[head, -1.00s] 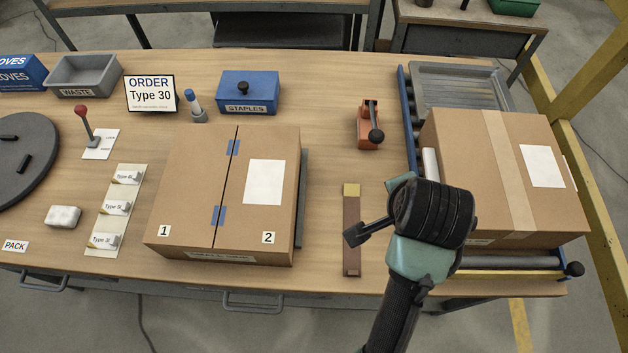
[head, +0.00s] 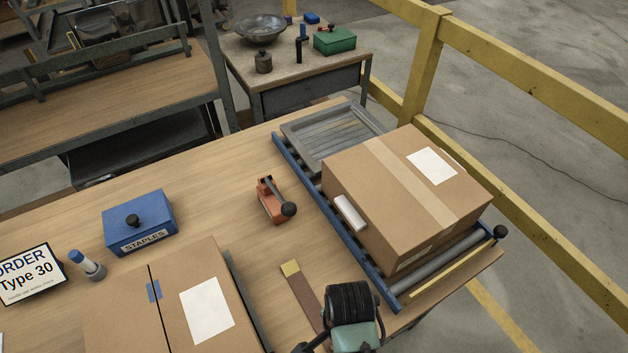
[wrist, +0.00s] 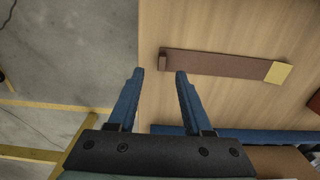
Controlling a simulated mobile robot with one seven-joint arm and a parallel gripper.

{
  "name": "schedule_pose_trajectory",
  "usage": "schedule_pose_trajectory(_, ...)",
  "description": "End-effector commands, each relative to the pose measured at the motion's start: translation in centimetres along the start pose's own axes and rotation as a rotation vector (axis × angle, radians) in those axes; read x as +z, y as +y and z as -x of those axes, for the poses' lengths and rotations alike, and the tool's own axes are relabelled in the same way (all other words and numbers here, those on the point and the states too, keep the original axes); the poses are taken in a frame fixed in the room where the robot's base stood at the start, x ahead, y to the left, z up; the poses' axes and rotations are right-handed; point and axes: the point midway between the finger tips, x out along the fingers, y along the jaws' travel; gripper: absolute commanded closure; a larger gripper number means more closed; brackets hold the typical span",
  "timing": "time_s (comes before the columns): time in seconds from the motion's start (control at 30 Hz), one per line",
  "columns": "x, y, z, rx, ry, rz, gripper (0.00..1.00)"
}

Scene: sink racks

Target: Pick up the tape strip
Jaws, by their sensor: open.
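The tape strip (head: 303,297) is a flat brown strip with a yellow end, lying on the wooden table between the large carton and the roller conveyor. In the wrist view the strip (wrist: 215,64) runs left to right, with its yellow end at right and a small raised tab at its left end. My gripper (wrist: 160,72) is open and empty, its two blue fingers apart just below the tab end in that view, near the table edge. In the head view my wrist covers the strip's near end, and the fingertips are not clear.
A carton with a white label (head: 408,195) sits on the blue-railed conveyor (head: 340,240) to the right. A large carton (head: 125,310) stands left of the strip. An orange stapler-like tool (head: 271,203) and a blue staples box (head: 140,222) stand farther back. The table around the strip is clear.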

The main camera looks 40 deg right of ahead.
Motion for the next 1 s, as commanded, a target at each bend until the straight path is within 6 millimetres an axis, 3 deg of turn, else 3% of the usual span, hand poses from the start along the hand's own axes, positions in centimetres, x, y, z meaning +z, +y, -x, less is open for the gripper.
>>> schedule_pose_trajectory(0.3,0.1,-0.2,-4.2,0.0,0.0,0.001,0.5)
schedule_pose_trajectory(0.6,0.1,-0.3,-4.6,-0.001,0.001,0.001,0.5)
schedule_pose_trajectory(0.9,0.1,-0.2,-4.6,-0.001,0.0,0.001,1.0)
schedule_pose_trajectory(1.0,0.1,-0.2,-4.6,-0.001,0.0,0.001,1.0)
